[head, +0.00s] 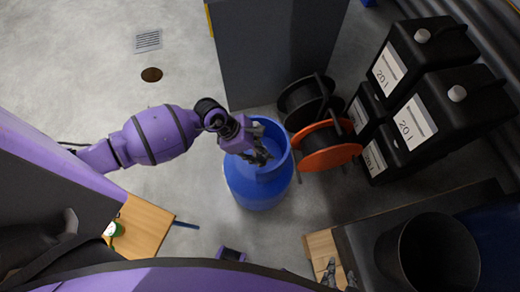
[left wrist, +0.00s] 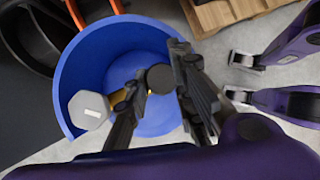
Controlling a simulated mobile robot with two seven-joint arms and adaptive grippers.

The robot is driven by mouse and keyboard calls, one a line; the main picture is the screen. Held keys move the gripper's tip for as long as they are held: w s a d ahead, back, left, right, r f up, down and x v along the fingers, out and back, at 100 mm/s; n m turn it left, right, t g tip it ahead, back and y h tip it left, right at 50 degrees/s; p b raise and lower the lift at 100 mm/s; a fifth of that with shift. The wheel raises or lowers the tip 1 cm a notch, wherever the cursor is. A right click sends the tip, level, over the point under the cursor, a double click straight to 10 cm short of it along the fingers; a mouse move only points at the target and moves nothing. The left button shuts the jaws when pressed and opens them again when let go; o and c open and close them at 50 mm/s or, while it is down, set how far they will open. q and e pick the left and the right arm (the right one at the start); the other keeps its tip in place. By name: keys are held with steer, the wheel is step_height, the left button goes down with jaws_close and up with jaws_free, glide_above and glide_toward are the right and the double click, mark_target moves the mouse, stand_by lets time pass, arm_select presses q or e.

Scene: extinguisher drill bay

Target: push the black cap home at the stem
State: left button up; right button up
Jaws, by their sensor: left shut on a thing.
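My left gripper (head: 262,157) reaches down into the open collar at the top of the blue cylinder (head: 255,188). In the left wrist view its dark fingers (left wrist: 158,88) are shut on the round black cap (left wrist: 160,77). The cap is above a brass valve part (left wrist: 118,97) inside the blue collar. A grey hexagonal knob (left wrist: 88,110) with a pale label is at the left of the brass. The fingers hide the stem, so I cannot tell whether the cap touches it. My right gripper (head: 340,276) shows at the bottom edge, its fingertips apart and empty.
An orange reel (head: 327,146) and a black reel stand close right of the cylinder. Black containers (head: 425,60) marked 20 l are at the upper right. A dark bin (head: 428,255) is lower right. A wooden board (head: 322,245) is near the right gripper.

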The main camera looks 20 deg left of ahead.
arm_select(q)
steer(key=o, duration=0.9)
steer(key=v, duration=1.2)
steer(key=shift+f, duration=0.1)
